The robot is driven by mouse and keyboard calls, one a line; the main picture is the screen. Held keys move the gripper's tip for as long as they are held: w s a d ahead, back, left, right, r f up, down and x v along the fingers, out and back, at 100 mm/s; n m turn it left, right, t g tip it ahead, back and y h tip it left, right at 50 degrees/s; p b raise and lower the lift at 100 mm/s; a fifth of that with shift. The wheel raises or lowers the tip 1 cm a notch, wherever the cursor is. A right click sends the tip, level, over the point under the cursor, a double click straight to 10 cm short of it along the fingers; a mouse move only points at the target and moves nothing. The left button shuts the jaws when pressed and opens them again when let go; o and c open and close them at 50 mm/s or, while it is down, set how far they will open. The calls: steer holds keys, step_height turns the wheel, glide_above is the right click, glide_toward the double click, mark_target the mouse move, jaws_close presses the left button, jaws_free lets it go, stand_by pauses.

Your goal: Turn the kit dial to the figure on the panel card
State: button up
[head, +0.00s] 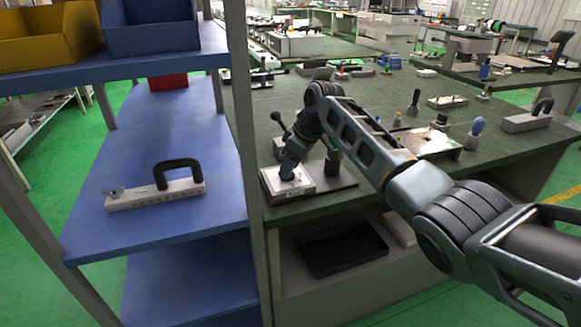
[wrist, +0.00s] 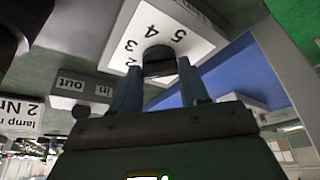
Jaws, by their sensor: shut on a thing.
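The kit dial is a dark round knob (wrist: 157,54) on a white plate (wrist: 190,42) with printed figures, of which 2, 3, 4 and 5 can be read in the wrist view. My gripper (wrist: 158,72) has a finger on each side of the knob and is shut on it. In the head view my gripper (head: 289,172) points down onto the pale kit block (head: 272,186) at the bench's near left corner and hides the knob. The dial's pointer cannot be made out.
A dark upright post (head: 333,160) and a ball-ended lever (head: 277,118) stand close to my gripper. A blue shelf (head: 190,232) at the left carries a grey bar with a black handle (head: 178,166). Several tools stand on the green bench (head: 375,100) to the right.

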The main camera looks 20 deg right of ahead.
stand_by(0.5)
steer(key=o, duration=1.1)
steer(key=shift+c, duration=0.2)
steer(key=v, duration=0.7)
steer(key=shift+r, duration=0.4)
steer(key=shift+d, duration=0.1)
steer(key=shift+s, duration=0.1)
